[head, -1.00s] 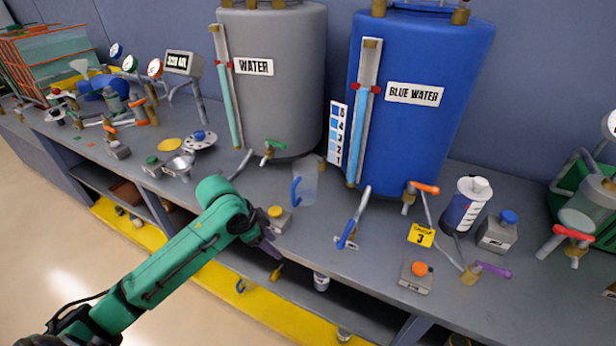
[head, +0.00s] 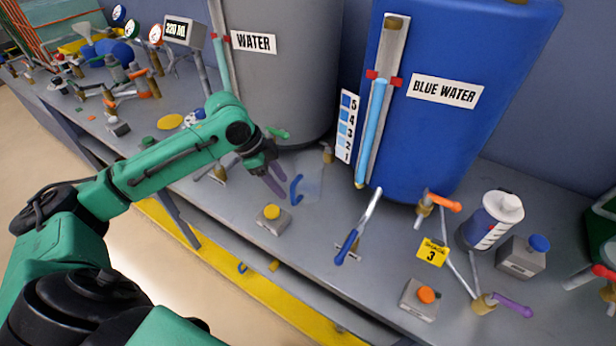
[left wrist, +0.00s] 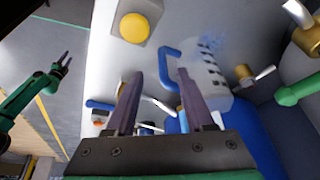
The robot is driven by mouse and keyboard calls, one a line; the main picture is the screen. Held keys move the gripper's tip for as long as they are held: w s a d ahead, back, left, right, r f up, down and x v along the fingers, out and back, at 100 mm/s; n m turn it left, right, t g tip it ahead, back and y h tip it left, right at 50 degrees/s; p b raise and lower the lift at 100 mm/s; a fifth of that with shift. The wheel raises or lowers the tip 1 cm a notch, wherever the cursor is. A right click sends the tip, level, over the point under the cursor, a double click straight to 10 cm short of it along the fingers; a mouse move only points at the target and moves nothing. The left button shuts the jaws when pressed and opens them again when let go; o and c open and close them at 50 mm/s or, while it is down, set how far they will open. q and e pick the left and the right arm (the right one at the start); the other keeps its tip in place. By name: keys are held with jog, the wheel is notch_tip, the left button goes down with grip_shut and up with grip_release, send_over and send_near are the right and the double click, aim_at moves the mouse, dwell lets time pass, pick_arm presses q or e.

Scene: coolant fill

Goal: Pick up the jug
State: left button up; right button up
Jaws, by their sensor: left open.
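The jug (head: 311,184) is clear and see-through with a blue handle, and stands on the grey bench in front of the tanks. Its body is faint in the head view. In the left wrist view the jug (left wrist: 208,68) shows dark marks on its side, and its blue handle (left wrist: 168,70) appears between my fingers. My left gripper (head: 274,177) is open, just left of the handle in the head view, with nothing held. Its two fingers also show in the left wrist view (left wrist: 160,78). My right gripper (left wrist: 64,60) shows small at the left of that view.
A yellow-button box (head: 271,217) sits in front of the jug. A blue-handled lever (head: 355,235) stands to its right. Behind are the grey WATER tank (head: 285,80) with a green tap (head: 278,133) and the BLUE WATER tank (head: 450,140). Bare bench lies between jug and lever.

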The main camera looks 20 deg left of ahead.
aim_at(304, 185)
pick_arm(q)
jog(key=x, duration=0.3)
jog(key=p+x, duration=0.1)
jog(key=x, duration=0.1)
jog(key=shift+w+a, duration=0.1)
jog(key=shift+w, duration=0.25)
jog(key=shift+f, duration=0.35)
jog(key=shift+s, duration=0.1)
pick_arm(e)
jog(key=shift+w+a+r, duration=0.1)
jog(key=shift+w+r, duration=0.2)
jog(key=shift+w, duration=0.2)
jog(key=shift+w+r, duration=0.3)
jog(key=shift+w, duration=0.2)
pick_arm(q)
grip_shut()
pick_arm(e)
jog(key=shift+s+a, duration=0.1)
jog(key=shift+s, duration=0.1)
